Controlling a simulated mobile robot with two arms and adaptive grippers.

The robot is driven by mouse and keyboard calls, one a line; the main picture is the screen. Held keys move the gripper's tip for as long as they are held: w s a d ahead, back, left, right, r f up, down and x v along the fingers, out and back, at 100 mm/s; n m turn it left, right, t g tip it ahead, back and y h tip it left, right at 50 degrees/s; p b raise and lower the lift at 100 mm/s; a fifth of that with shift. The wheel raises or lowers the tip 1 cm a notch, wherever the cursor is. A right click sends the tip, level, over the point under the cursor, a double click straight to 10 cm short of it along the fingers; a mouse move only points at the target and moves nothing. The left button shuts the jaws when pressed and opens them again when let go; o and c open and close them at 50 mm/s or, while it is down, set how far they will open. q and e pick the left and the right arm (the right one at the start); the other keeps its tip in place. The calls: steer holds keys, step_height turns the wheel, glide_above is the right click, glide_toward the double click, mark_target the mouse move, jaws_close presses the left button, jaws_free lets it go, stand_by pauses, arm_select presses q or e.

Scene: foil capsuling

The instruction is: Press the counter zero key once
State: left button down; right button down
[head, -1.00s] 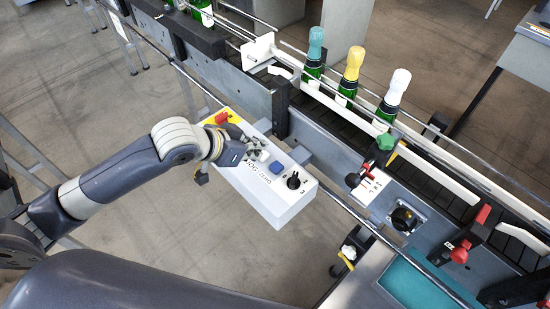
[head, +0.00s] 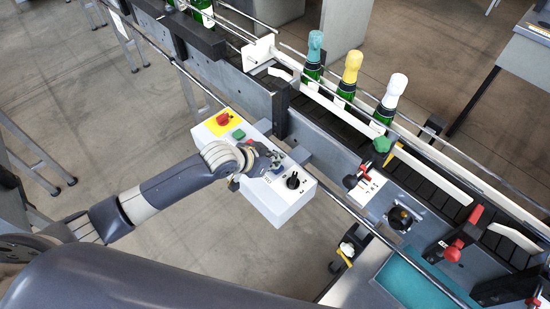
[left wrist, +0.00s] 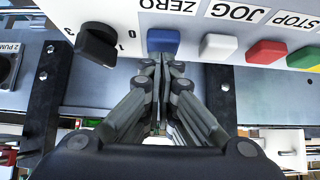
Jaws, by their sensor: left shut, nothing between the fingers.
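The blue key (left wrist: 163,41) under the ZERO label sits on the white control box (head: 277,213). In the left wrist view my left gripper (left wrist: 164,62) is shut and empty, its fingertips right at the edge of the blue key. I cannot tell whether they touch it. In the head view the left gripper (head: 272,160) is over the box and covers part of the blue key and the white key. My right gripper is not in view.
Beside the blue key are the black knob (left wrist: 97,44), white JOG key (left wrist: 218,46), red STOP key (left wrist: 267,52) and green key (left wrist: 303,57). A red emergency button (head: 223,118) sits on yellow. Bottles (head: 352,70) stand on the conveyor behind.

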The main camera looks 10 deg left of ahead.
arm_select(q)
steer(key=shift+f, duration=0.1)
steer(key=shift+f, duration=0.85)
steer(key=shift+s+f, duration=0.1)
steer(key=shift+s, duration=0.05)
steer(key=shift+f, duration=0.15)
steer(key=shift+r, duration=0.4)
step_height(320, 180, up, 4)
steer(key=p, duration=0.4)
steer(key=shift+a+r, duration=0.1)
steer(key=shift+r, duration=0.1)
steer(key=b+v, duration=0.2)
steer(key=v, duration=0.7)
steer(key=shift+r, duration=0.2)
